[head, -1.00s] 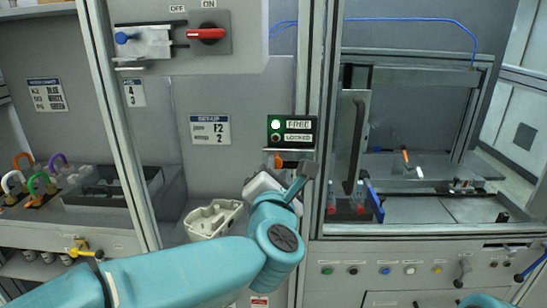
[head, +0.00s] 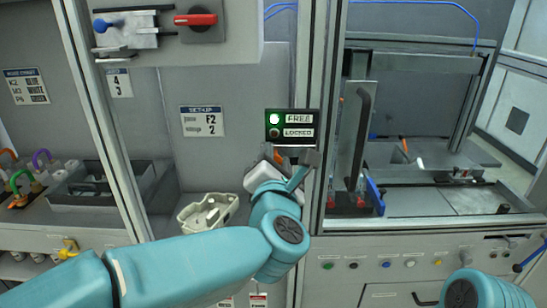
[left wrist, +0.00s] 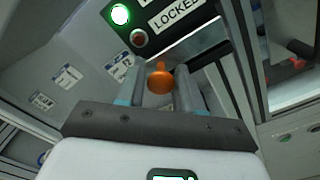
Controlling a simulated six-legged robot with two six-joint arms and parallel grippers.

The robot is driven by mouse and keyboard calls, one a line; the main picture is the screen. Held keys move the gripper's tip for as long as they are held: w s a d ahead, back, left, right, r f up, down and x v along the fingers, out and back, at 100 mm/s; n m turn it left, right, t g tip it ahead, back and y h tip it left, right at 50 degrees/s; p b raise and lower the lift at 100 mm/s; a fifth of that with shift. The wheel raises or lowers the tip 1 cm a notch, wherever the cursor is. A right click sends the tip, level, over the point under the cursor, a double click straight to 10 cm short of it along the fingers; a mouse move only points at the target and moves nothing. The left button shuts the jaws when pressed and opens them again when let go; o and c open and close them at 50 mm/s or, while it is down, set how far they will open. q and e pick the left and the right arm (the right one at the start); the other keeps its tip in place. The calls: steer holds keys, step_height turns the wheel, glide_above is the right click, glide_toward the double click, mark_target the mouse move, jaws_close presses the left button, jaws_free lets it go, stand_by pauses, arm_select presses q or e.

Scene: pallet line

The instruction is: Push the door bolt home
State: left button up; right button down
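The door bolt's orange knob (left wrist: 160,79) shows in the left wrist view between the two fingers of my left gripper (left wrist: 158,88). The fingers stand apart, with a narrow gap visible on each side of the knob. In the head view the orange knob (head: 281,155) is mostly hidden behind my left gripper (head: 292,165), just below the indicator panel (head: 292,127). The panel's green FREE lamp is lit and its LOCKED lamp is dark. The glazed door's dark handle (head: 359,138) stands to the right of the frame post. My right gripper is outside the frames.
A grey metal post (head: 325,60) runs upright close to the right of my left gripper. A pale tray (head: 207,212) sits at lower left of it. A button panel (head: 420,262) lies at lower right, with part of my right arm before it.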

mark_target(297, 152)
arm_select(q)
steer(key=shift+c, duration=0.3)
jaws_close()
steer(key=d, duration=0.4)
steer(key=shift+d, duration=0.35)
steer(key=shift+a, duration=0.15)
steer(key=shift+o, duration=0.3)
jaws_free()
